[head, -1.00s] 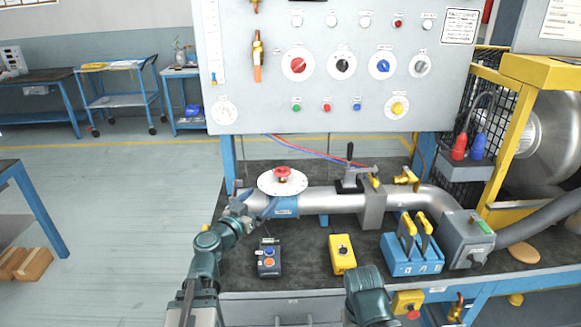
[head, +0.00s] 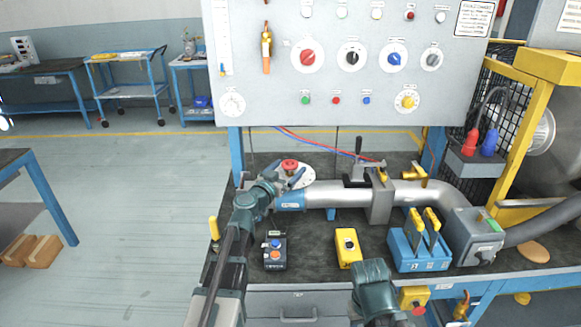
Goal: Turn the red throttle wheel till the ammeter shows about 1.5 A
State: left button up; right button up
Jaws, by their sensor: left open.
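The red throttle wheel (head: 289,166) sits on a round white plate (head: 307,176) at the left end of the silver pipe. My left gripper (head: 283,176) is open at the front of the wheel, its fingers over the plate and partly hiding it. I cannot tell whether a finger touches the wheel. A white round gauge (head: 232,103) is at the lower left of the panel. Its reading is too small to make out, and I cannot tell whether it is the ammeter. Part of my right arm shows at the bottom, but its gripper is not visible.
The silver pipe (head: 335,194) runs right from the plate, past a black-handled clamp (head: 358,148). A dark control box (head: 275,251), a yellow box (head: 347,248) and a blue switch box with yellow levers (head: 418,250) stand in front. The grey panel (head: 330,85) rises behind.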

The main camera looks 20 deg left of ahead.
pick_arm(q)
jog(key=shift+x, duration=0.95)
jog(key=c, duration=1.4)
